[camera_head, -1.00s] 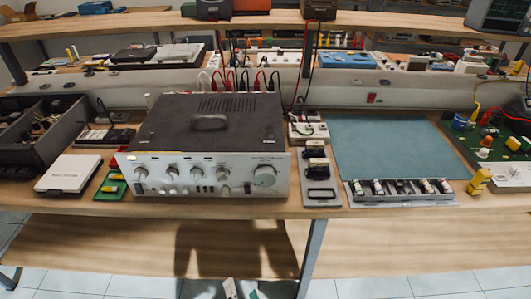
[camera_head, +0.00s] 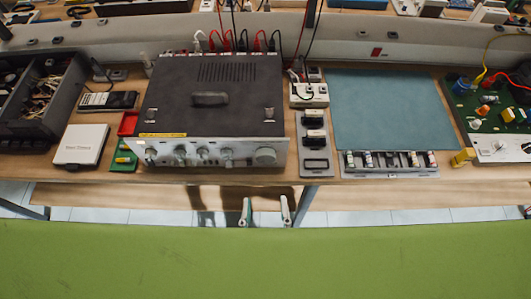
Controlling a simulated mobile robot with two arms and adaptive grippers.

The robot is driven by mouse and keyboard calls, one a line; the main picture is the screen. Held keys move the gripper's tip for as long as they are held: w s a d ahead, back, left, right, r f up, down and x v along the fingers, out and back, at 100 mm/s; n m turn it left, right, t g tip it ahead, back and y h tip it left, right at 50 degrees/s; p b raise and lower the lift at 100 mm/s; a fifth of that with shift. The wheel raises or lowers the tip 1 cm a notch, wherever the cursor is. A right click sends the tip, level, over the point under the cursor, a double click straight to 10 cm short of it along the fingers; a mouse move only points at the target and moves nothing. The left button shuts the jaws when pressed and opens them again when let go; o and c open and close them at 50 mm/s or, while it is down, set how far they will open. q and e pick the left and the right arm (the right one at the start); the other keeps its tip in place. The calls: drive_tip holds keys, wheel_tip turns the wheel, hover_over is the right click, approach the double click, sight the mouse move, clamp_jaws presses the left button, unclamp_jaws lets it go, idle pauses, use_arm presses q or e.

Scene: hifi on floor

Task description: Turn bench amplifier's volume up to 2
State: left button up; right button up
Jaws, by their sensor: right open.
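The bench amplifier (camera_head: 212,105) sits on the wooden bench, left of centre, with a dark top and a silver front panel. The scale markings are too small to read. My right gripper (camera_head: 266,211) is open and empty, with its two fingers apart. The rest of that gripper is hidden behind the green surface. My left gripper is not in view.
A green surface (camera_head: 265,262) spans the bottom of the view.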

sight(265, 159)
drive_tip(key=w+p, duration=0.3)
drive_tip(key=w, duration=0.8)
drive_tip(key=shift+w+r, duration=0.1)
drive_tip(key=shift+w, duration=0.5)
drive_tip(key=c, duration=1.1)
